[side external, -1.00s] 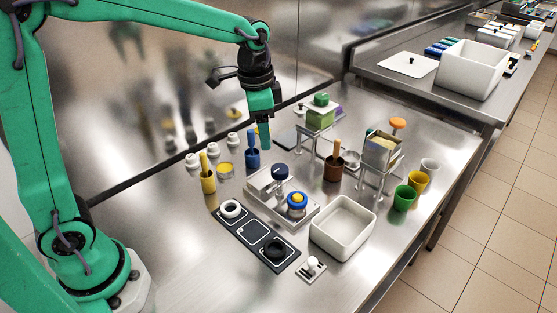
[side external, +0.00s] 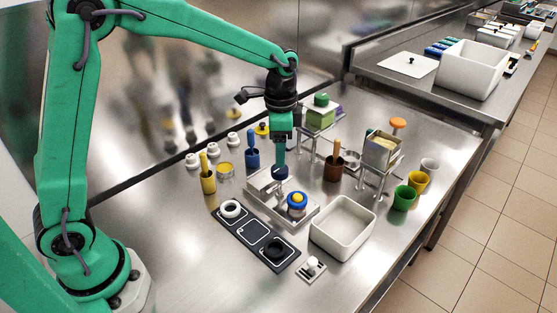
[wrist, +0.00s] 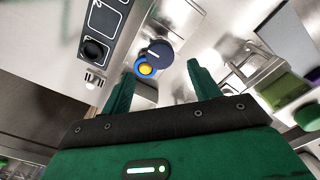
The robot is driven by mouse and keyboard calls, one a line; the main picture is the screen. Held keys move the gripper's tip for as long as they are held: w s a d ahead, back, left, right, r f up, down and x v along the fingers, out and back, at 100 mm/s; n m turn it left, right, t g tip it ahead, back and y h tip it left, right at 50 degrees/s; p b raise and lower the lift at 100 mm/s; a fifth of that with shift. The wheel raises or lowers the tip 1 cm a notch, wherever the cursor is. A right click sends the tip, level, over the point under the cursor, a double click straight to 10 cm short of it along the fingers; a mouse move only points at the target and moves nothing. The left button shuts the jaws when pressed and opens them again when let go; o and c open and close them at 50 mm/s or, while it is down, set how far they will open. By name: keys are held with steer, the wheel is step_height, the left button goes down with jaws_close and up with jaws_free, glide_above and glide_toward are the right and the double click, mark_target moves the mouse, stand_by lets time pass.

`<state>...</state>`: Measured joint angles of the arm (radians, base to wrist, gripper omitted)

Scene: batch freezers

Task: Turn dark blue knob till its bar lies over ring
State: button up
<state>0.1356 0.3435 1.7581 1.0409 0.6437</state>
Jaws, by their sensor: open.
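I cannot make out a ring mark beside the knob.
A blue-and-yellow knob (side external: 297,199) sits on the same plate, close by.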

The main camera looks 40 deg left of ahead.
mark_target(280, 181)
steer(key=shift+f, duration=2.75)
steer(key=c, duration=1)
